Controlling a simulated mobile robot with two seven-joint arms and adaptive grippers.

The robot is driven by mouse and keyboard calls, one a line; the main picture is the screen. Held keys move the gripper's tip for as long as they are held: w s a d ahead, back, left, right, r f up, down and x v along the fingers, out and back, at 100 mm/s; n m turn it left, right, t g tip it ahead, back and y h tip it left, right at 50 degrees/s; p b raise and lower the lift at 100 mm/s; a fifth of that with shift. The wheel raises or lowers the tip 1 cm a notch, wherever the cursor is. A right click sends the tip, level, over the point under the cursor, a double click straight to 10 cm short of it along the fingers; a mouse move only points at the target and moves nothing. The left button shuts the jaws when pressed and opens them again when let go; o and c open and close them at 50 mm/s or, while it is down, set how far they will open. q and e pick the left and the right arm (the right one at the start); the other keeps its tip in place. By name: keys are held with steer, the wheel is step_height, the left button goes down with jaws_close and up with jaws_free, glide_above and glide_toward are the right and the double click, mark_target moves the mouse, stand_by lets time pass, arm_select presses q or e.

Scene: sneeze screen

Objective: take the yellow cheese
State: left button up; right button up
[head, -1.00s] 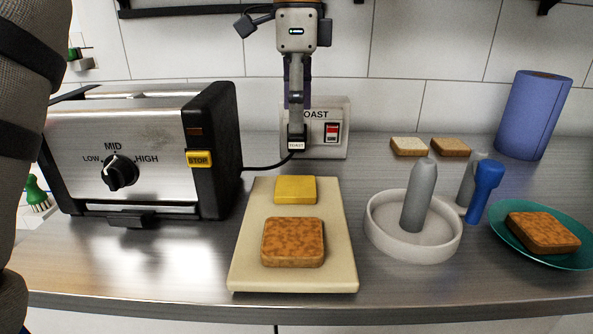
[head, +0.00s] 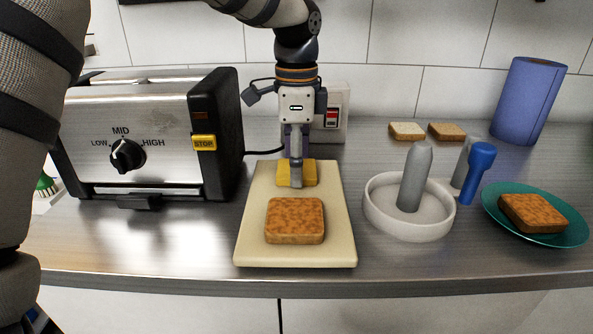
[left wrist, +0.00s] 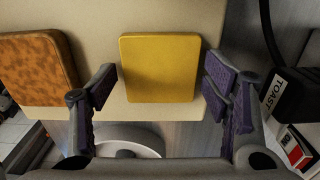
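The yellow cheese (head: 311,172) is a square slab lying flat on the far part of the cream cutting board (head: 252,225). My left gripper (head: 296,178) points down at it from above and partly hides it in the head view. In the left wrist view the cheese (left wrist: 160,68) shows between the two purple-padded fingers of my left gripper (left wrist: 160,86). The fingers are spread apart with a gap on each side, and the gripper is open and empty. I cannot tell the exact height of the fingertips over the board. My right gripper is not in view.
Toast (head: 295,220) lies on the board's near part. A toaster (head: 150,145) stands left. A white round dish with a grey pestle-like piece (head: 415,180) stands right, beside a blue-topped tool (head: 480,165) and a green plate (head: 560,236) with toast.

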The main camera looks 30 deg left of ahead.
arm_select(q)
steer(key=c, duration=0.6)
steer(key=shift+c, duration=0.2)
